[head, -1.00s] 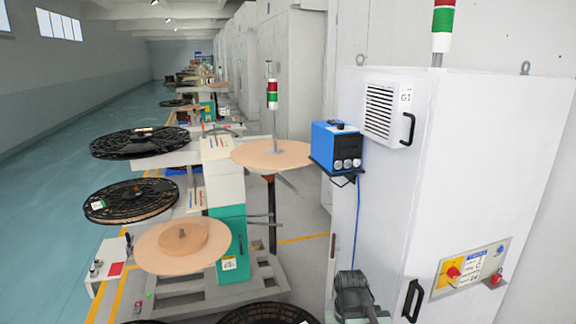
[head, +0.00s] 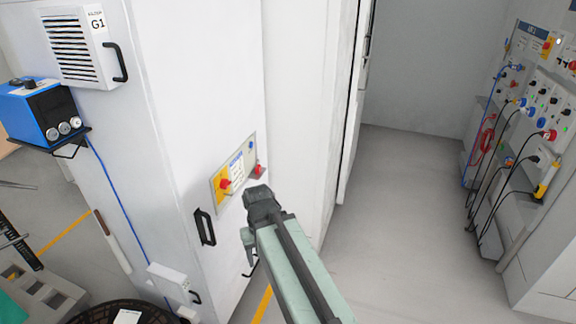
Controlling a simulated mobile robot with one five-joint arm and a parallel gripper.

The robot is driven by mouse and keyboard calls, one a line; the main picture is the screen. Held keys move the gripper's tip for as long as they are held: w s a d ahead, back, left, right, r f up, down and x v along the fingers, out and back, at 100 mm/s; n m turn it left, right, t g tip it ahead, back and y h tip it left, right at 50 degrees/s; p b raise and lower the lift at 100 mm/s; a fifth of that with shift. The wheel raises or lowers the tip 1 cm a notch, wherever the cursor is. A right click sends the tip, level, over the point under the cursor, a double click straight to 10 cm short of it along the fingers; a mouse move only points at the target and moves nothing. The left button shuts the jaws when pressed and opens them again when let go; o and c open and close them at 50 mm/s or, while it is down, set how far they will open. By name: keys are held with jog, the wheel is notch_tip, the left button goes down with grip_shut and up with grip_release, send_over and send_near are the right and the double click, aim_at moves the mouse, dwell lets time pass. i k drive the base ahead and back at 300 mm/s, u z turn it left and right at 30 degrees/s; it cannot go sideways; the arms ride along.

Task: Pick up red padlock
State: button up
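A small red item (head: 260,169), which looks like the red padlock, sits at the lower right corner of the control panel (head: 237,172) on the white cabinet. It is too small to make out its shackle or how it is held. My arm reaches up from the bottom, and my gripper (head: 249,250) seems to point down at the arm's dark end, in front of the cabinet. It appears below the red item in the picture. The fingers are too small and dark to tell open from shut.
The panel carries a red knob (head: 225,184) on yellow. Black cabinet handles (head: 205,227) stick out nearby. A blue box (head: 42,112) sits on a bracket at left. Bare floor (head: 385,215) lies between the cabinet and the cable-hung station (head: 535,125) at right.

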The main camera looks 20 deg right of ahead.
aim_at(257, 170)
jog(key=u, duration=2.3)
jog(key=k, duration=1.45)
jog(key=z, duration=1.15)
jog(key=i, duration=1.45)
jog(key=u, duration=0.05)
